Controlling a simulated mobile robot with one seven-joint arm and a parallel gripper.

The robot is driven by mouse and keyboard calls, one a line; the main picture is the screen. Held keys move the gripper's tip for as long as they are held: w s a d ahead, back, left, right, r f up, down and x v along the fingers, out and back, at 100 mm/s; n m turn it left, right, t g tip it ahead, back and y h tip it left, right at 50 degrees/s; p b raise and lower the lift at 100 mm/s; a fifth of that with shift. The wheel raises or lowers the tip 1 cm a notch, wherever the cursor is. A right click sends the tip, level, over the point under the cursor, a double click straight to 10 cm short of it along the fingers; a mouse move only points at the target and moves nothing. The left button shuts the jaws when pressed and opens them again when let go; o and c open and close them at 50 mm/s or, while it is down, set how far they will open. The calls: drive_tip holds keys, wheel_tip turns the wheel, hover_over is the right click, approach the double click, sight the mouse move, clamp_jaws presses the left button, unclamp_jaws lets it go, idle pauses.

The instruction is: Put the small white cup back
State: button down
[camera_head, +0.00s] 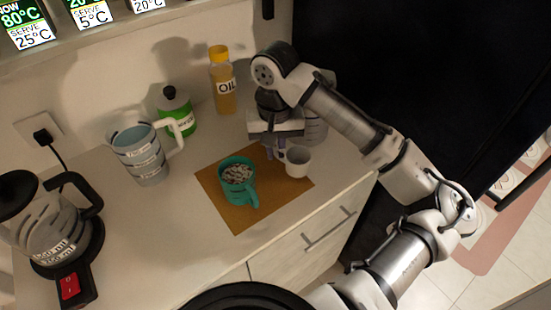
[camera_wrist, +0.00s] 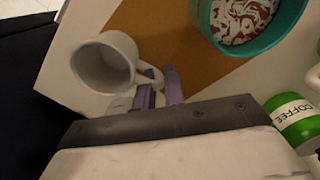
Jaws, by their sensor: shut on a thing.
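The small white cup (camera_head: 298,161) is upright at the right edge of the brown mat in the head view. In the wrist view the cup (camera_wrist: 103,64) shows its open, empty-looking inside, with its handle toward my gripper. My gripper (camera_head: 275,152) points down just left of the cup. Its purple fingers (camera_wrist: 157,92) are shut on the cup's handle. Whether the cup's base touches the surface is hard to tell.
A teal mug (camera_head: 238,180) with brown-and-white contents stands on the brown mat (camera_head: 240,218), left of the cup. A measuring jug (camera_head: 140,155), green-labelled jar (camera_head: 178,110), oil bottle (camera_head: 222,85) and kettle (camera_head: 52,235) stand on the counter. A clear container sits behind my gripper.

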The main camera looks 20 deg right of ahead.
sight(275, 172)
drive_tip(key=shift+f, duration=2)
drive_tip(key=shift+f, duration=0.1)
drive_tip(key=shift+f, duration=0.15)
drive_tip(key=c, duration=1.5)
unclamp_jaws()
wheel_tip(275, 172, up, 13)
drive_tip(key=shift+f+b, duration=0.2)
drive_tip(key=shift+b, duration=0.2)
